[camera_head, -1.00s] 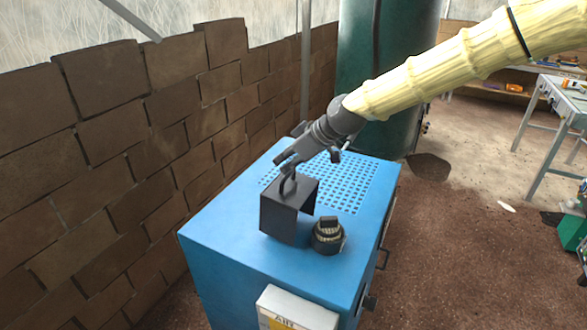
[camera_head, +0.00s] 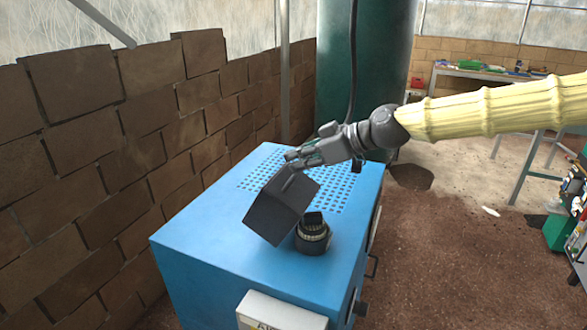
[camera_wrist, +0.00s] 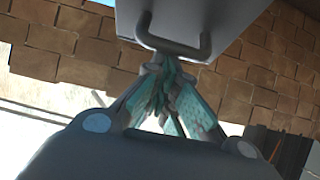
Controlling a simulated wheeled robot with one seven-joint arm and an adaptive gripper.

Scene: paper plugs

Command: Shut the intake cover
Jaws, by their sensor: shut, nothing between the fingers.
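The machine's top has a perforated grille (camera_head: 330,190) behind the cover. A brick wall (camera_head: 130,130) runs along the left, and a green tank (camera_head: 365,70) stands behind. A white labelled box (camera_head: 280,312) is on the machine's front.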

